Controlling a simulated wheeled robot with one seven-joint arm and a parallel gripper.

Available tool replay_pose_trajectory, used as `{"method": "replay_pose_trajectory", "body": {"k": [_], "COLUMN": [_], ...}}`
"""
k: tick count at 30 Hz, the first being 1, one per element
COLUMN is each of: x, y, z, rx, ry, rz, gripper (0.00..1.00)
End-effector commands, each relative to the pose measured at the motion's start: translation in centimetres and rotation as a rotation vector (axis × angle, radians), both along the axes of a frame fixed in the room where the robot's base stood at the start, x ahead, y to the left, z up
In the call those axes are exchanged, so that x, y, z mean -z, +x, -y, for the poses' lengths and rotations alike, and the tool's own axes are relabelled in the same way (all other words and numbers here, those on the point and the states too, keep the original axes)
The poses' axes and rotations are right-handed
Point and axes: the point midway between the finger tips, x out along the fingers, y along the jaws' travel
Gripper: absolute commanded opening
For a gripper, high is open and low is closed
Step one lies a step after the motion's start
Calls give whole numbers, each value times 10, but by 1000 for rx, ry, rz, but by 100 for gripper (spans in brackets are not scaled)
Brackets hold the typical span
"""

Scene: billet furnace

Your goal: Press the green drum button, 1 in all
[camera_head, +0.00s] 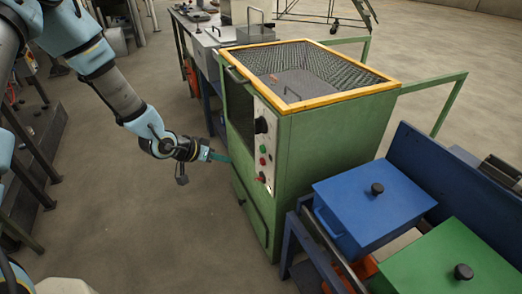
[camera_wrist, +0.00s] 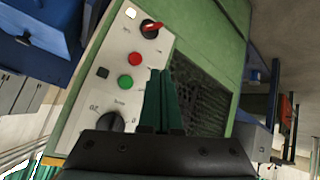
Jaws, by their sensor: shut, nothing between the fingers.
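The green drum button (camera_wrist: 125,82) is a small round cap on the pale control panel (camera_wrist: 82,105), between a red button (camera_wrist: 134,58) and a large black knob (camera_wrist: 110,120) in the wrist view. In the head view the green button (camera_head: 263,148) shows small on the panel of the green machine (camera_head: 330,140). My gripper (camera_head: 224,157) is shut and empty, its teal fingers pointing toward the machine. In the wrist view the fingertips (camera_wrist: 161,72) appear just right of the green button. I see no contact with it; the exact gap is unclear.
A red-handled switch (camera_wrist: 150,28) and a small dark square (camera_wrist: 103,72) share the panel. A blue lidded box (camera_head: 365,205) and a green lidded box (camera_head: 460,255) stand on a blue frame at right.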

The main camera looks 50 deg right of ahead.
Motion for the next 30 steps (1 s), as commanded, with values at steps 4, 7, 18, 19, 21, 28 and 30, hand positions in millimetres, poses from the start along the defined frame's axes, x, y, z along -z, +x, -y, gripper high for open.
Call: {"method": "replay_pose_trajectory", "body": {"k": [4, 7, 18, 19, 21, 28, 30], "x": [1, 1, 1, 1, 1, 0, 0], "y": [-2, -5, -23, -24, -26, -31, -31], "z": [4, 12, 59, 62, 69, 80, 81], "rx": [1, 1, 2, 0, -1, -2, -2], "ry": [0, 0, 1, 1, 1, 2, 2], "rz": [1, 1, 1, 1, 2, 0, 0], "gripper": [0, 0, 0, 0, 0, 0, 0]}}
